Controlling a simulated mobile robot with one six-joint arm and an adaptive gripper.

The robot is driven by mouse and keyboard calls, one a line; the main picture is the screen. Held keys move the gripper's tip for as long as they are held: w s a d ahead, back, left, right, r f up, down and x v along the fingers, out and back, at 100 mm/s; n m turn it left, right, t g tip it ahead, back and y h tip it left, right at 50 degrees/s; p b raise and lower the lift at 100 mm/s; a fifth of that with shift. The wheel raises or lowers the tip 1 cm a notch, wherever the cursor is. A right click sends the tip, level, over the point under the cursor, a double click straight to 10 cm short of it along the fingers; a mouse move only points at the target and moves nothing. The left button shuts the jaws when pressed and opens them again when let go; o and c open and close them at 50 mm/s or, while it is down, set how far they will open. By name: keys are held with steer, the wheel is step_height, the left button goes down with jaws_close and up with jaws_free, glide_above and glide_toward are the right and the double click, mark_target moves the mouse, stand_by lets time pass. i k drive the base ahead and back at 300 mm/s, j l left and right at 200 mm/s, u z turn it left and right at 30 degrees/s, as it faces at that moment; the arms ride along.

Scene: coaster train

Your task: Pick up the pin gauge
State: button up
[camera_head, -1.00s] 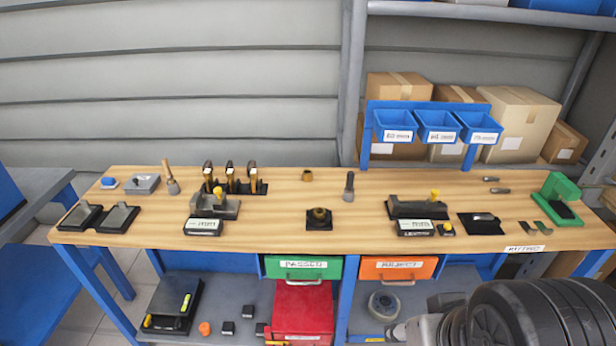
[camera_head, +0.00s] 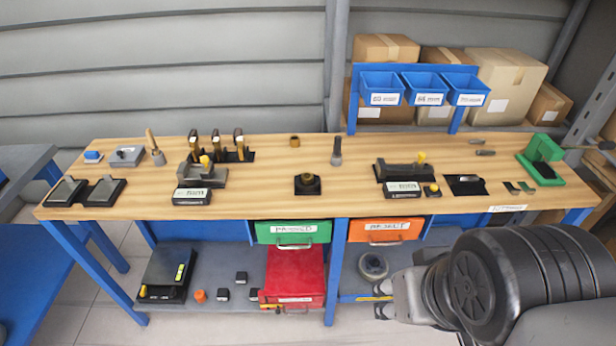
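No part carries a readable pin gauge label, so I cannot be sure which one it is. An upright grey piece with a dark handle (camera_head: 336,152) stands at the back middle of the wooden bench. My gripper (camera_head: 378,299) is low in front of the bench, near the lower shelf and well away from these parts. Its two small fingertips look apart, with nothing visible between them. My dark arm covers the lower right.
The bench (camera_head: 260,202) holds several fixtures, a black block with a ring (camera_head: 307,184) and a green press (camera_head: 542,160). A green drawer (camera_head: 292,231) and an orange drawer (camera_head: 385,229) hang below. Blue bins (camera_head: 423,90) stand behind. The middle bench top has bare patches.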

mark_target(336, 153)
steer(key=i+l+u, duration=0.3)
steer(key=i+l, duration=0.15)
steer(key=l, duration=0.2)
steer(key=i+l+u, duration=0.15)
steer(key=l, duration=0.2)
steer(key=i+l+u, duration=0.15)
steer(key=l, duration=0.25)
steer(key=i+l+u, duration=0.15)
steer(key=l, duration=0.25)
steer(key=i, duration=0.05)
